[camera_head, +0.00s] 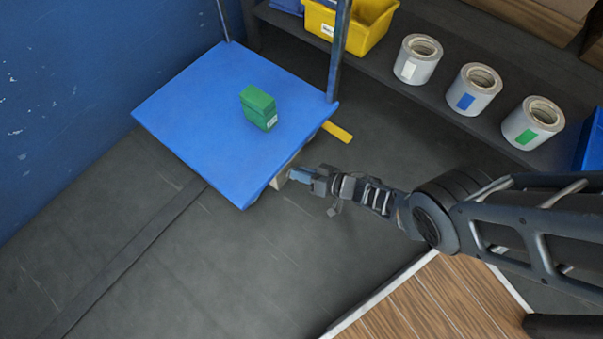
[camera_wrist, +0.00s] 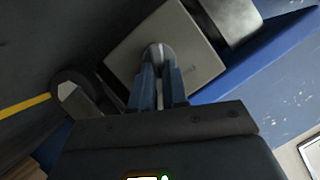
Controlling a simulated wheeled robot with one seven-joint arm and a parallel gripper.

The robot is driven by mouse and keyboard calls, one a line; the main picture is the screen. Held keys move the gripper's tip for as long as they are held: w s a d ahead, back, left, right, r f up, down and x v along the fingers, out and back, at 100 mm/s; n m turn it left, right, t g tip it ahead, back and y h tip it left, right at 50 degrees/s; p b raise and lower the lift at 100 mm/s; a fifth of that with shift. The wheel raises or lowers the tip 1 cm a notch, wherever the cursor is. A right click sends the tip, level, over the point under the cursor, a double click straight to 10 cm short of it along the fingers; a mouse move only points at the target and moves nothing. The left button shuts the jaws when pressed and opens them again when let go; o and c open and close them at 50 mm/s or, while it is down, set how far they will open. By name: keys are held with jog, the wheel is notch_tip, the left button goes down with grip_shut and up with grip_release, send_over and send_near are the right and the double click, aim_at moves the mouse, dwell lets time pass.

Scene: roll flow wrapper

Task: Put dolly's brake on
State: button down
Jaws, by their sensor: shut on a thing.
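The dolly (camera_head: 190,110) is a flat blue platform beside the blue wall, with a green box on top. A light grey box-like part (camera_head: 280,178) shows under its near right edge. In the wrist view this part (camera_wrist: 150,40) has a flat face with a small rounded grey lever (camera_wrist: 157,52) on it. My gripper (camera_head: 294,175) is low beside that edge. Its blue fingers (camera_wrist: 158,88) are shut on the lever. The fingers hide much of the lever, so I cannot tell its setting.
The green box (camera_head: 258,108) stands on the platform. A dark wheel (camera_wrist: 78,95) is left of my fingers. A yellow strip (camera_head: 337,131) lies beside the dolly. A shelf at the back holds a yellow bin (camera_head: 365,25) and three rolls (camera_head: 467,92). The floor in front is clear.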

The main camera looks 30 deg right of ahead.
dwell(0.6)
jog(key=c, duration=1.1)
grip_release()
jog(key=shift+c, duration=0.2)
jog(key=p+v, duration=0.4)
jog(key=v, duration=0.3)
jog(key=shift+s+d, duration=0.2)
jog(key=shift+s, duration=0.1)
jog(key=shift+a, duration=0.1)
